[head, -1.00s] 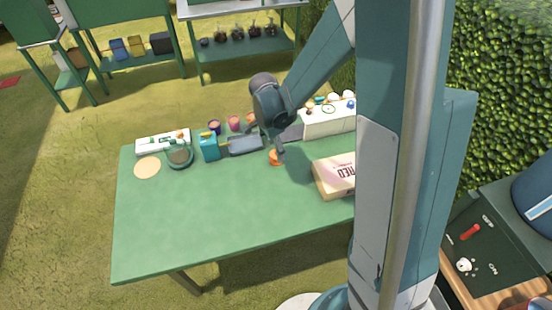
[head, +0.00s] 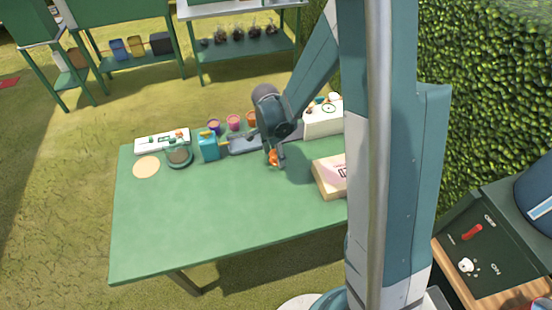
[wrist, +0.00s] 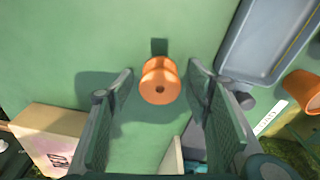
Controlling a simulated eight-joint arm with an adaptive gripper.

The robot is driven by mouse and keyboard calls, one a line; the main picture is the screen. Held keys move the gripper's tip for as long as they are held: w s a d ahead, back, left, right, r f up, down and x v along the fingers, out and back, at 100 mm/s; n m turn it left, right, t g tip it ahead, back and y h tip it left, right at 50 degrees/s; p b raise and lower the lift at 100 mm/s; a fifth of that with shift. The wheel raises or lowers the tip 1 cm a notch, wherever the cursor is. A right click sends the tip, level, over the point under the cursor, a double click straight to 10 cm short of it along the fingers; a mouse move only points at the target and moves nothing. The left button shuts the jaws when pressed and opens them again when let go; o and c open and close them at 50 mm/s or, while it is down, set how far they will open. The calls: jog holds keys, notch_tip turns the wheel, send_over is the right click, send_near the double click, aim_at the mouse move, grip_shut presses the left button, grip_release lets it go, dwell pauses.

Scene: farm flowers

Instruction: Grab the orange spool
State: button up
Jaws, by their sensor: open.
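My gripper (wrist: 160,85) is open in the wrist view, with one dark finger on each side of the spool and a gap on both sides. In the head view, my gripper (head: 274,163) points down over the table, and the spool (head: 273,157) shows partly behind its fingers.
A grey tray (wrist: 262,45) and an orange pot (wrist: 300,88) lie to the right in the wrist view. A cardboard box (head: 331,178) with red lettering is right of my gripper. The table's front is clear.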

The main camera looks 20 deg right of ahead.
jog(key=shift+f, duration=0.3)
dwell(0.4)
jog(key=c, duration=0.9)
